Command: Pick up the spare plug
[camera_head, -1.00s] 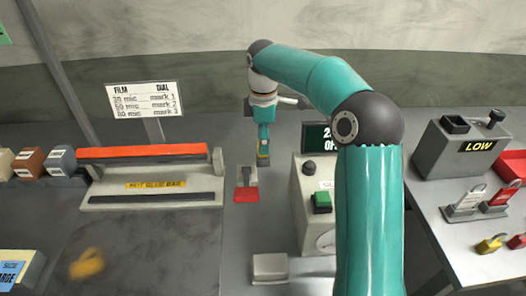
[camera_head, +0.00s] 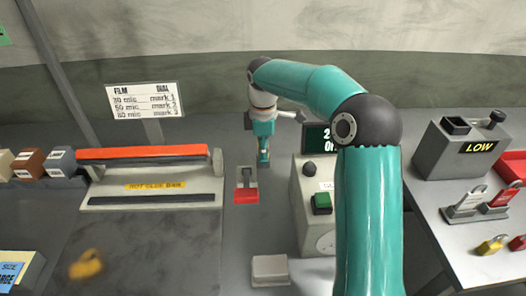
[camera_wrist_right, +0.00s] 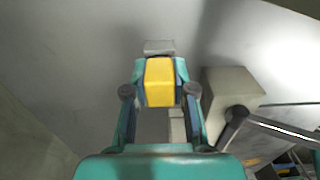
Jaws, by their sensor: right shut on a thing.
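My right gripper (camera_head: 264,156) hangs pointing down behind the sealing bench, just to the right of a small red-fronted grey fitting (camera_head: 246,194). In the right wrist view, its two fingers (camera_wrist_right: 160,88) are shut on a yellow block (camera_wrist_right: 159,82), which looks like the spare plug. The block sits between the fingertips. In the head view the block is small and mostly hidden by the fingers. I cannot tell whether it touches the surface below. My left gripper is not in view.
A hot-bar sealer (camera_head: 150,200) stands to the left. A grey control box with a green button (camera_head: 321,203) stands close on the right, partly behind my arm. A small grey block (camera_head: 270,269) lies in front.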

